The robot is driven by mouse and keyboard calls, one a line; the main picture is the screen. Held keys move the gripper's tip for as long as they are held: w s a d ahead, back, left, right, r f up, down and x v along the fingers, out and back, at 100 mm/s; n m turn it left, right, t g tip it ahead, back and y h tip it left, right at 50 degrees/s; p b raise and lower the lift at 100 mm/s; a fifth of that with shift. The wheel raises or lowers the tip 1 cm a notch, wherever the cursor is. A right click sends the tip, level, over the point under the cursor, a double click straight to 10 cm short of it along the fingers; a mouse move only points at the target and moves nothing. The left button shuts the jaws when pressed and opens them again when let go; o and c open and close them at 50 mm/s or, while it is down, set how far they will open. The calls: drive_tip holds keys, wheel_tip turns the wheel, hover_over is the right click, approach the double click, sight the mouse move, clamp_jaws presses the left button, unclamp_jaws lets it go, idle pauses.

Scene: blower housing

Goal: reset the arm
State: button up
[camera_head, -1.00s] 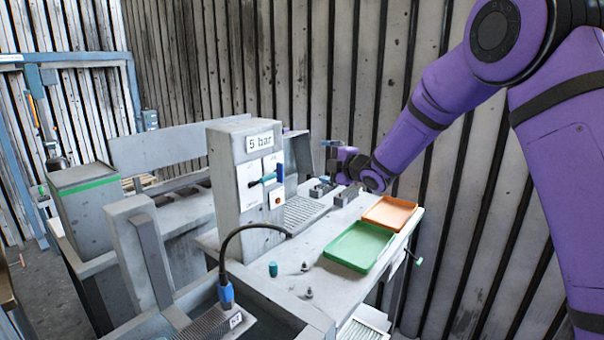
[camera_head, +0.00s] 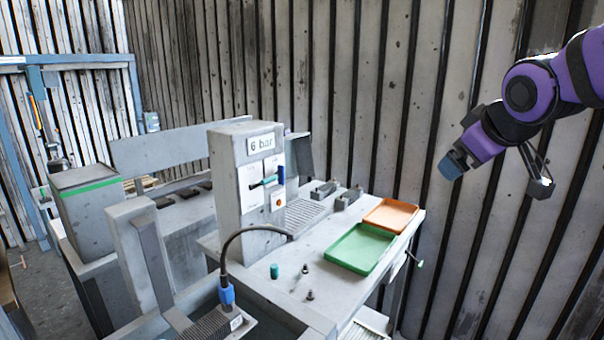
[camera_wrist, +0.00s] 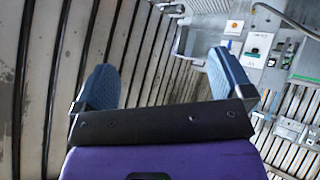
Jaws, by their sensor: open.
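My purple arm is raised at the right of the head view, in front of the slatted wall. My gripper (camera_head: 452,165) hangs in the air to the right of the workbench, above and apart from the trays. In the wrist view my gripper (camera_wrist: 166,90) shows two blue fingers spread wide with nothing between them. The grey bench (camera_head: 325,285) stands below and to the left of it.
A grey housing with a "6 bar" label (camera_head: 262,143) stands on the bench. A green tray (camera_head: 360,248) and an orange tray (camera_head: 390,215) lie at the bench's right end. A teal cylinder (camera_head: 274,271) and small dark parts stand near the front. The air by the right wall is free.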

drive_tip(key=s+f+m+g, duration=0.2)
drive_tip(key=s+m, duration=0.1)
drive_tip(key=s, duration=0.7)
drive_tip(key=s+d+f+m+g, duration=0.1)
drive_tip(key=s+f+m+g, duration=0.1)
drive_tip(key=s, duration=0.8)
drive_tip(key=shift+s+f+m, duration=0.25)
drive_tip(key=shift+s+m, duration=0.05)
drive_tip(key=shift+m, duration=0.3)
drive_tip(key=shift+d, duration=0.1)
